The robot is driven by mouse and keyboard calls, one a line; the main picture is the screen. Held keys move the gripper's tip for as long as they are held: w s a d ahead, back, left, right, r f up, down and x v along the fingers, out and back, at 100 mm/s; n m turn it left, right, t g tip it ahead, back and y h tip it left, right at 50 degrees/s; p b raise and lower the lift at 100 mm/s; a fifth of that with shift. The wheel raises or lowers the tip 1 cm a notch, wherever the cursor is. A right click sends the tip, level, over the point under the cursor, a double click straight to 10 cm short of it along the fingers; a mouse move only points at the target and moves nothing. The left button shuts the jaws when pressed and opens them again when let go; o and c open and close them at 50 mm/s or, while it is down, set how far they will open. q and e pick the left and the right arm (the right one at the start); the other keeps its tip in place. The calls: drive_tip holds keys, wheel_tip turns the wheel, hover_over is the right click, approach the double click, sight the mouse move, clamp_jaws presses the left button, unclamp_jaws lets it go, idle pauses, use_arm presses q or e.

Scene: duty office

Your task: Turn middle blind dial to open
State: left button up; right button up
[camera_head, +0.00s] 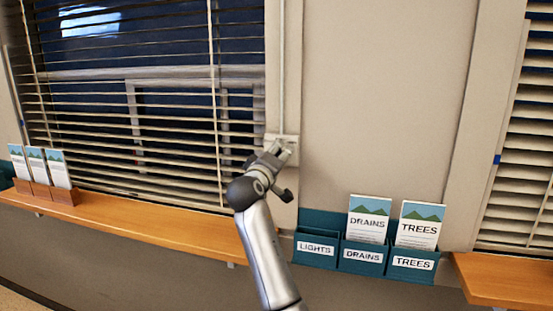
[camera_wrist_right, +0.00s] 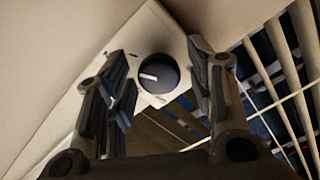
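The blind dial (camera_wrist_right: 165,82) is a round black knob with a white mark, on a cream plate (camera_wrist_right: 140,40) in the right wrist view. In the head view the plate (camera_head: 293,140) sits on the window frame's right post, with the dial hidden behind my right gripper (camera_head: 277,149). My right gripper is open, with one finger on each side of the dial in the wrist view. I cannot tell whether the fingers touch it. The blind (camera_head: 120,120) left of the plate has slats with gaps showing dark window behind. My left gripper is not in view.
A wooden sill (camera_head: 150,222) runs below the blind, with a leaflet holder (camera_head: 45,192) at the left. A teal rack (camera_head: 365,258) labelled LIGHTS, DRAINS and TREES hangs right of my arm. Another blind (camera_head: 520,160) is at the right edge.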

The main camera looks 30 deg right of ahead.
drive_tip(key=shift+a, duration=0.1)
drive_tip(key=v, duration=1.2)
idle(0.4)
